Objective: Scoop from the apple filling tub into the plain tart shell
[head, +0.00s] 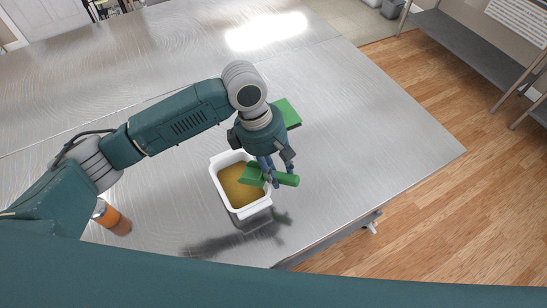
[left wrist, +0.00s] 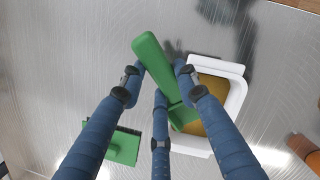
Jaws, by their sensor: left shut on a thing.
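A white rectangular tub (head: 215,179) holds a tan-brown filling (head: 234,190), taken as the apple filling; it also shows in the left wrist view (left wrist: 238,92). My left gripper (head: 270,178) is shut on the handle of a green scoop (head: 289,180). The scoop's head is over the filling at the tub's right side. I cannot tell whether it touches the filling or carries any. The scoop handle shows large in the left wrist view (left wrist: 150,60). No tart shell can be made out in either view. My right gripper is out of view.
A flat green thing (head: 289,112) lies behind my gripper, partly hidden; its kind is unclear. An orange-brown jar (head: 116,221) with a grey end is left of the tub. The metal table (head: 370,140) is clear to the right, up to its edge.

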